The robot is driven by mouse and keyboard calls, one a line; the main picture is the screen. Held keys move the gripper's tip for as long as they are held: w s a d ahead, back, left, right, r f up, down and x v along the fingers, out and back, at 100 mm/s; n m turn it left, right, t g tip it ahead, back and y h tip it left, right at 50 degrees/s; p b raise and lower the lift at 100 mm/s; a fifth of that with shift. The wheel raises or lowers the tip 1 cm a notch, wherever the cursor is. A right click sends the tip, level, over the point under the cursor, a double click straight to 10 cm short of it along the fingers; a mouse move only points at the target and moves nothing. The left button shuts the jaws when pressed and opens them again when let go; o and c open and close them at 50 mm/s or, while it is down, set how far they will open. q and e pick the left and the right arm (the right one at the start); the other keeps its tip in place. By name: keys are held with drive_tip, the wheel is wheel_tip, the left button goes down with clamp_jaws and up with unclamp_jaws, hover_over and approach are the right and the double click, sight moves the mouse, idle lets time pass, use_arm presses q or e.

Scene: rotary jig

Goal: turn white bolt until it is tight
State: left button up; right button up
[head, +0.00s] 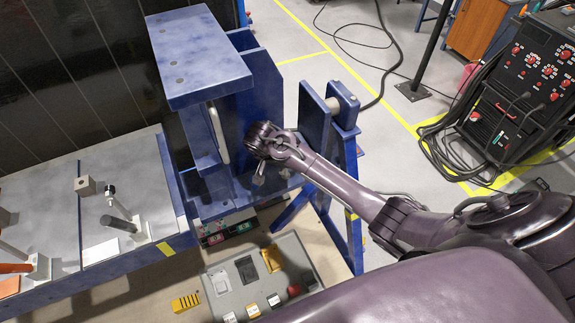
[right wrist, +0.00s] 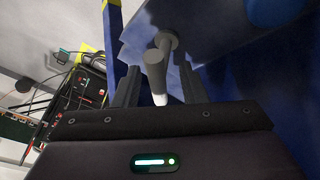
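The white bolt (right wrist: 156,76) shows in the right wrist view as a pale grey-white rod with a round collar behind it, set against a blue surface. My right gripper (right wrist: 158,67) is open, with one dark finger on each side of the rod and a small gap visible on both sides. In the head view my right arm reaches in from the right, and its wrist is beside the blue jig (head: 207,55). The fingers and the bolt are mostly hidden there by the wrist. My left gripper is in neither view.
The jig's blue upright with a grey shaft (head: 343,100) stands just behind my right forearm. A grey workbench (head: 120,185) with clamps is at the left. A grey panel (head: 235,290) with colored parts lies below. A black welding machine (head: 520,85) stands at the right.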

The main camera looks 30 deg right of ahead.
drive_tip(key=b+v, duration=0.1)
drive_tip(key=v, duration=0.5)
drive_tip(key=shift+s, duration=0.1)
drive_tip(key=shift+c, duration=0.2)
